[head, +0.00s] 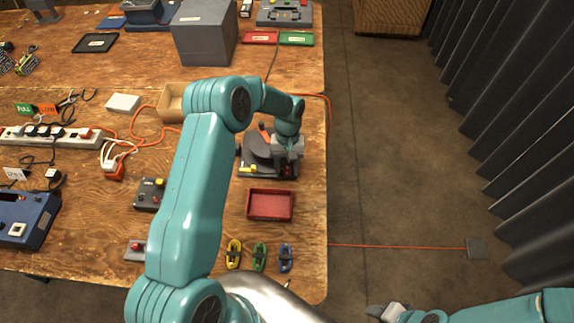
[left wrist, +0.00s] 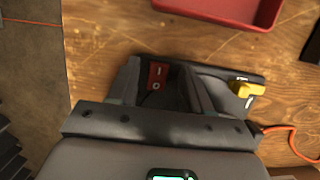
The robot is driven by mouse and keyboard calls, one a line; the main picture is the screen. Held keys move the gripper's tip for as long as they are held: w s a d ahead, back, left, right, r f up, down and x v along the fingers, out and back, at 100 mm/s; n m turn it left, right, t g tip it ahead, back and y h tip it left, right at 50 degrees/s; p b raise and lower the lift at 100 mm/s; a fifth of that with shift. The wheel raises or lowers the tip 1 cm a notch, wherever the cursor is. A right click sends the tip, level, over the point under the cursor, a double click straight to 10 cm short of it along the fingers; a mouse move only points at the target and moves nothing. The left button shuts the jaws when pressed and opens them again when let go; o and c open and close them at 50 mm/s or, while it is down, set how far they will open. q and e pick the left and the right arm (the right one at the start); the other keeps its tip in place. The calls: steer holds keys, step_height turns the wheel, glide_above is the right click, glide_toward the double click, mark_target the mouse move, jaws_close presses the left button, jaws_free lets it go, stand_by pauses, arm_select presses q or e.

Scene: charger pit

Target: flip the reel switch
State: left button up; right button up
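The cable reel (head: 255,150) is a dark grey unit with an orange part on top, on the wooden bench right of centre in the head view. Its red rocker switch (left wrist: 157,77), marked I and O, shows in the left wrist view on the dark base. My left gripper (left wrist: 158,80) is open over the base, with one finger on each side of the switch; I cannot tell whether they touch it. In the head view this gripper (head: 289,166) hides part of the reel. My right gripper (head: 385,311) is low at the bottom edge, away from the bench; its finger opening is unclear.
A red tray (head: 270,205) lies just in front of the reel. A yellow part (left wrist: 248,88) sits on the reel base beside the switch. Yellow, green and blue cable bundles (head: 258,257) lie near the bench's front. An orange cable (head: 400,246) crosses the floor to the right.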

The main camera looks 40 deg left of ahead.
arm_select(q)
steer(key=shift+r, duration=0.1)
steer(key=shift+w+r, duration=0.2)
steer(key=shift+r, duration=0.15)
steer(key=b+v, duration=0.2)
steer(key=v, duration=1.3)
steer(key=shift+r, duration=0.2)
steer(key=shift+s, duration=0.1)
